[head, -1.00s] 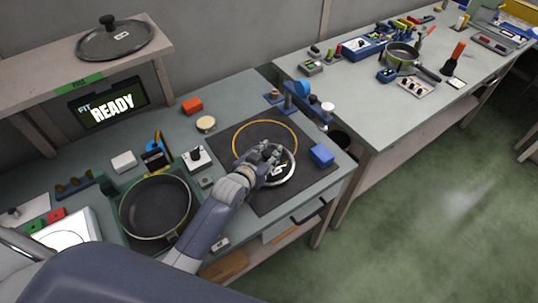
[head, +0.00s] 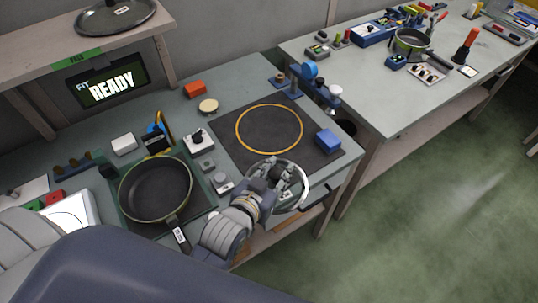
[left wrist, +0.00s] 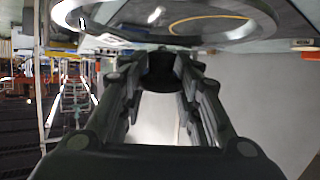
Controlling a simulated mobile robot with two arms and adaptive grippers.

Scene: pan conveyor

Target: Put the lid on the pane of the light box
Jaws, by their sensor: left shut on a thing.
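The lid (head: 302,199) is a round glass lid with a metal rim. My left gripper (head: 279,176) is shut on its dark knob, over the front edge of the bench beside the dark mat. In the left wrist view the lid (left wrist: 230,14) spans the top, and the fingers (left wrist: 165,75) close on the knob below it. The light box (head: 84,205), white with a bright pane (head: 65,222), is at the left of the bench. It is partly hidden by my arm, and no lid shows on its pane. My right gripper is not in view.
A black pan (head: 156,190) stands between the lid and the light box. The dark mat (head: 235,150) has a yellow ring and a blue block (head: 328,141). Small devices stand behind the pan.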

